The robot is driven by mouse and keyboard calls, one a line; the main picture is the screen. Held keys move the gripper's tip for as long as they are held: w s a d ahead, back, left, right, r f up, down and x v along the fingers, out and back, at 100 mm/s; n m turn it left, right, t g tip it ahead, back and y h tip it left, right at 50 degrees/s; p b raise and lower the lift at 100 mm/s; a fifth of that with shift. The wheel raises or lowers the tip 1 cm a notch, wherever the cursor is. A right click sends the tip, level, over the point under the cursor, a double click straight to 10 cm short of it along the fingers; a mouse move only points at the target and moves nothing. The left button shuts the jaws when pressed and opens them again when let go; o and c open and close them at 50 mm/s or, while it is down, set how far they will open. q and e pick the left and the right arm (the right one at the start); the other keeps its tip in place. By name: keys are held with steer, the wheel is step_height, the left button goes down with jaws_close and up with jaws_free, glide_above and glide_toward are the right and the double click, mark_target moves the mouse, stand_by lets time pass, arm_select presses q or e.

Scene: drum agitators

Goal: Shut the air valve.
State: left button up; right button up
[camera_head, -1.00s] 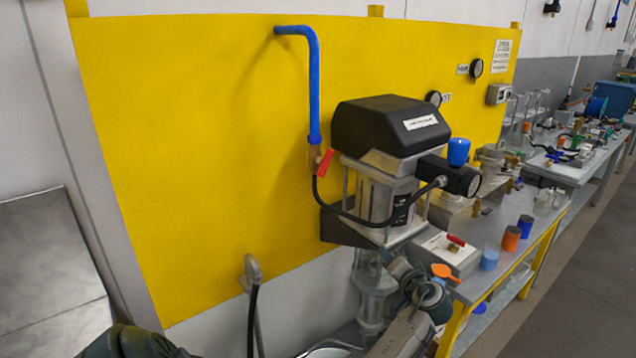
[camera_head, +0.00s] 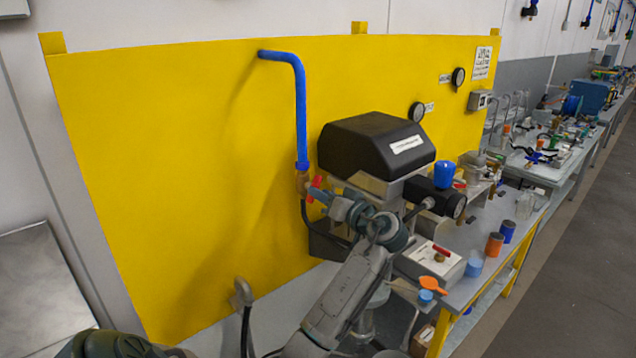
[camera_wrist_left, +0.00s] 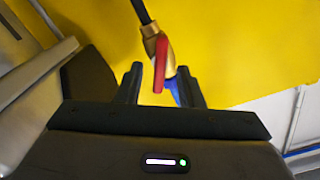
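The air valve is a small brass fitting (camera_head: 302,183) below a blue pipe on the yellow panel, with a red lever (camera_head: 316,183). In the left wrist view the brass body (camera_wrist_left: 153,42) and red lever (camera_wrist_left: 160,64) show clearly. My left gripper (camera_head: 320,193) is close in front of the valve and hides part of it in the head view. In the left wrist view my left gripper (camera_wrist_left: 161,82) is open, with the lever showing between its two fingers. I cannot tell whether a finger touches it. My right gripper is not in view.
A black-topped agitator unit (camera_head: 375,146) stands just right of the valve. A black hose runs below the valve. The bench at right holds a grey box with a red switch (camera_head: 433,262) and several coloured cups. The yellow panel (camera_head: 180,180) left of the valve is clear.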

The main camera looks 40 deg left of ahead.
arm_select(q)
steer(key=shift+w+a+p, duration=0.1)
steer(key=shift+a+p, duration=0.25)
steer(key=shift+a, duration=0.7)
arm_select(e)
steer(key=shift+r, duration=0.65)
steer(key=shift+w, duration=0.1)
arm_select(q)
jaws_close()
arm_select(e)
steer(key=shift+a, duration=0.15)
